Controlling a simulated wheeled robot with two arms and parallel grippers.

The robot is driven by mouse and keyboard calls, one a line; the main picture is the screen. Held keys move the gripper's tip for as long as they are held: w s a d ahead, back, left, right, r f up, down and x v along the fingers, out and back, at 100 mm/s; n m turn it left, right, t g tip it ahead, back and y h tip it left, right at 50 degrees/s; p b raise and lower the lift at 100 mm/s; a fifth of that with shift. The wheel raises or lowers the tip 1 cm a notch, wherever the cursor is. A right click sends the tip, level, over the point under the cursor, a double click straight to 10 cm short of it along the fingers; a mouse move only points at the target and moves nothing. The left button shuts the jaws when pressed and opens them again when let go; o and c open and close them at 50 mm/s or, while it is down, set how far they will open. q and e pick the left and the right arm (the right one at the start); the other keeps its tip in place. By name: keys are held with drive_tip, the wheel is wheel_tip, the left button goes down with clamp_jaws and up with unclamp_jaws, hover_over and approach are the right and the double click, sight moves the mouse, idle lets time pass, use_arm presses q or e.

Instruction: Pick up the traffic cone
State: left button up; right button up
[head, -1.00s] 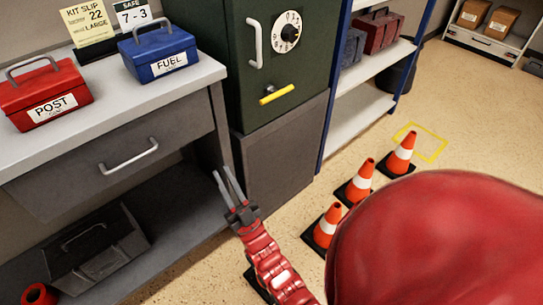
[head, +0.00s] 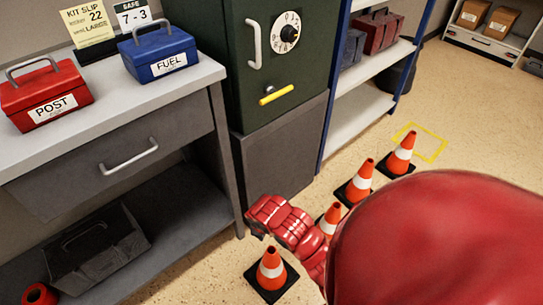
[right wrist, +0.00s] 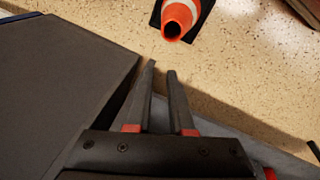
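Several orange traffic cones with white bands and black bases stand upright on the floor in the head view: a nearest cone (head: 271,268), one partly hidden behind my red arm (head: 329,217), a middle cone (head: 360,180) and a far cone (head: 401,155) near the yellow square. My right arm reaches in from the lower right in the head view; its gripper is hidden there. In the right wrist view my right gripper (right wrist: 162,70) is open and empty, with a narrow gap between its fingers. A cone (right wrist: 178,20) stands beyond the fingertips, apart from them. My left gripper is out of view.
A desk (head: 190,82) with a red POST box (head: 45,92) and blue FUEL box (head: 158,52) is at left. A dark green safe (head: 272,85) and a shelf (head: 360,110) stand behind the cones. A yellow floor square (head: 432,148) is empty.

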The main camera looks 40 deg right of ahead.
drive_tip(key=shift+g+h, duration=0.3)
drive_tip(key=shift+g, duration=0.4)
drive_tip(key=d+f+b, duration=0.1)
drive_tip(key=f+b, duration=0.2)
drive_tip(key=f, duration=0.2)
drive_tip(key=s+d+f+b, duration=0.1)
drive_tip(key=f+b, duration=0.2)
drive_tip(key=f, duration=0.3)
drive_tip(key=d+f+b, duration=0.1)
drive_tip(key=f+b, duration=0.2)
drive_tip(key=f, duration=0.3)
drive_tip(key=shift+s+d, duration=0.2)
drive_tip(key=shift+d, duration=0.2)
clamp_jaws()
